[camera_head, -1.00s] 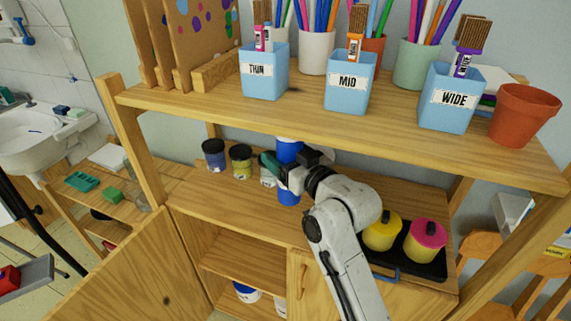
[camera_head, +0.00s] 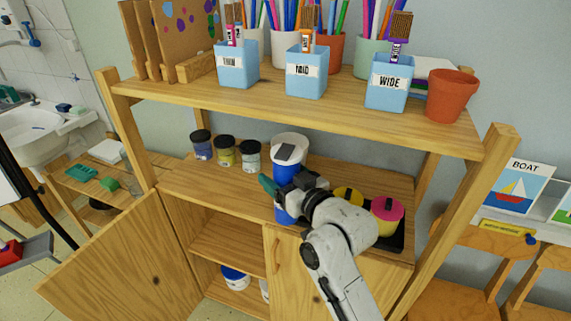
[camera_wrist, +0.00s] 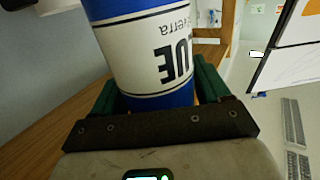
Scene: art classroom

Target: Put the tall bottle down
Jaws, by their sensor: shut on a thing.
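The tall bottle is blue with a white top (camera_head: 289,148), and its white label with "BLUE" lettering shows in the wrist view (camera_wrist: 150,50). My gripper (camera_head: 281,190) is shut around the bottle's body, with its green fingers on both sides in the wrist view (camera_wrist: 158,88). The bottle is about upright at the front edge of the lower shelf top (camera_head: 225,187). I cannot tell whether its base touches the wood. The arm hides part of its side.
A dark tray (camera_head: 398,237) with yellow and pink-lidded pots is at the right. The upper shelf (camera_head: 300,108) holds labelled cups. A cabinet door (camera_head: 130,265) hangs open.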

